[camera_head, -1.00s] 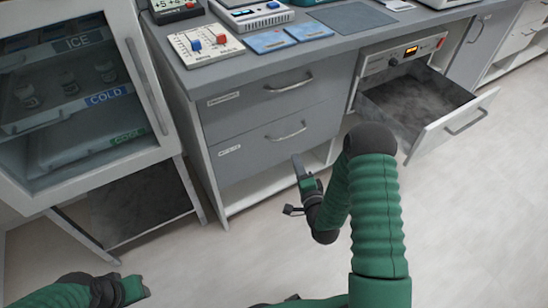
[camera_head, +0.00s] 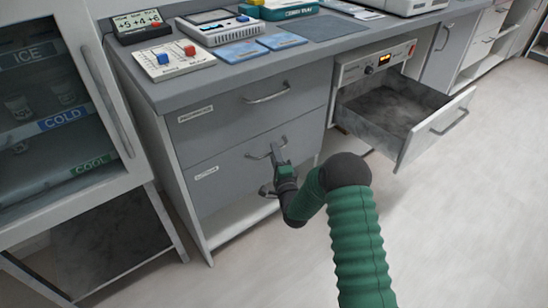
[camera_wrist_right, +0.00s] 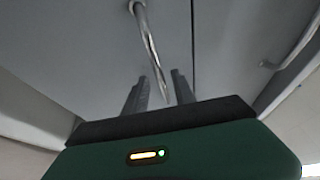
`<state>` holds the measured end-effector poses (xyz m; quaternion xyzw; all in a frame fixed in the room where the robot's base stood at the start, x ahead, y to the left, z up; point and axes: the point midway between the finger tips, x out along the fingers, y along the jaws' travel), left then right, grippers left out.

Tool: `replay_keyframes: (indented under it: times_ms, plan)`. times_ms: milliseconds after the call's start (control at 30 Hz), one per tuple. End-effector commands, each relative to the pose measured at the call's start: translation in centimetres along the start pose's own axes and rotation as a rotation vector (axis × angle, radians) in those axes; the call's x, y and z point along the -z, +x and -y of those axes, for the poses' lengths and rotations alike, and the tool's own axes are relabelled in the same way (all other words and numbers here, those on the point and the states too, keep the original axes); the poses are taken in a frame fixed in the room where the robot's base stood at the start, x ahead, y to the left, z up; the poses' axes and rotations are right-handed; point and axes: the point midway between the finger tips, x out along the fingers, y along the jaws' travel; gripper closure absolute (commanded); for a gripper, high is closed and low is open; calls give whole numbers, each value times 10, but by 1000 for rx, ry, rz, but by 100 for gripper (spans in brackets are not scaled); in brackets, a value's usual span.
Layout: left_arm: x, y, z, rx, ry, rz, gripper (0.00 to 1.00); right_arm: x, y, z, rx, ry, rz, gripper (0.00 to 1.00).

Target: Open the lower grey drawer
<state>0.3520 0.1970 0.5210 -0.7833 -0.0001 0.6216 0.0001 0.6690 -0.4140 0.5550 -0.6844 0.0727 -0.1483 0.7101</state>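The lower grey drawer (camera_head: 228,182) is shut, under the upper grey drawer (camera_head: 235,112) in the grey cabinet. Its curved metal handle (camera_head: 254,157) is partly hidden by my right gripper (camera_head: 277,152), whose fingers reach up to it. In the right wrist view the handle (camera_wrist_right: 143,32) runs down to between the two dark fingers of my right gripper (camera_wrist_right: 160,84). The fingers stand apart, one on each side of the bar, and I see no firm grip on it. My left gripper is out of view.
At the right an open drawer (camera_head: 442,128) with a dark inside sticks out below a control panel (camera_head: 377,60). A glass-fronted cooling cabinet (camera_head: 65,125) stands at the left. Devices and blue cards (camera_head: 242,51) lie on the counter. The floor (camera_head: 455,220) at the right is clear.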

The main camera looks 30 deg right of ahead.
Motion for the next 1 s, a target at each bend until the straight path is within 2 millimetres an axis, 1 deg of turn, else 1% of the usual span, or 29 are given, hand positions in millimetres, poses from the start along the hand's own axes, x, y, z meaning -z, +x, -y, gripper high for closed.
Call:
replay_keyframes:
  times_ms: [100,333,500,567,600,1000]
  plan:
    - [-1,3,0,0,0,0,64,0,7,0,1,0,0,68]
    - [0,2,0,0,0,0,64,0,8,1,-1,-1,0,68]
    - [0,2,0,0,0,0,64,0,8,1,-1,-1,0,91]
    - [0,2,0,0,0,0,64,0,8,1,-1,-1,0,98]
    - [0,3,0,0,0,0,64,0,8,0,-1,-1,0,100]
    - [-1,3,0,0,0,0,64,0,7,-1,-5,0,0,100]
